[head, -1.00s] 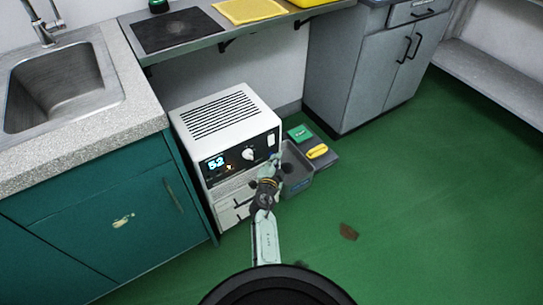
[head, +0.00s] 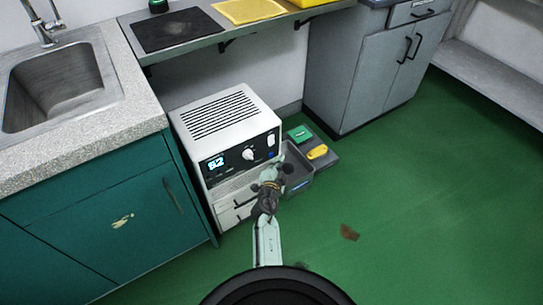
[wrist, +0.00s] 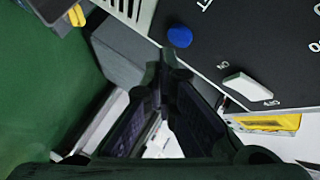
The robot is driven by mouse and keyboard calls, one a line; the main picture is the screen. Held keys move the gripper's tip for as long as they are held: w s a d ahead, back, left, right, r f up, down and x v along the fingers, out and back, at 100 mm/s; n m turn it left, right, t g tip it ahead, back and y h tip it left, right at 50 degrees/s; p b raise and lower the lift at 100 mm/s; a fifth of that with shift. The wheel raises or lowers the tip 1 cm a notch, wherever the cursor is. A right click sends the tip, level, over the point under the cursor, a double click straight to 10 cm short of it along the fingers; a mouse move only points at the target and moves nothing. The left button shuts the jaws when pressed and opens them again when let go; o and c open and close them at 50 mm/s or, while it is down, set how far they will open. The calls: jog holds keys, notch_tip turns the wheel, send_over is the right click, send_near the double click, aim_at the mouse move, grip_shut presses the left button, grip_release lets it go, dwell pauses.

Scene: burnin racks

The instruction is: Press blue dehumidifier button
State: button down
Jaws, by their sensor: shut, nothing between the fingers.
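The dehumidifier (head: 235,115) is a white floor unit with a vented top and a black front panel (wrist: 225,40). The panel has a lit display (head: 216,164), a white knob (head: 249,154) and a white rocker switch (head: 271,140), also in the wrist view (wrist: 248,85). The round blue button (head: 271,155) is at the panel's lower right. It shows clearly in the wrist view (wrist: 180,36), just beyond the fingertips. My gripper (head: 283,168) is shut and empty, in front of the panel's lower right corner. In the wrist view its fingertips (wrist: 171,60) appear apart from the button.
A grey bin (head: 299,181) and a box with green and yellow items (head: 317,152) stand right of the unit. Green floor to the right is mostly clear.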

jog(key=shift+s+d, duration=0.75)
jog(key=shift+s, duration=0.3)
jog(key=shift+s+d, duration=0.7)
jog(key=shift+s, duration=0.3)
jog(key=shift+r, duration=0.1)
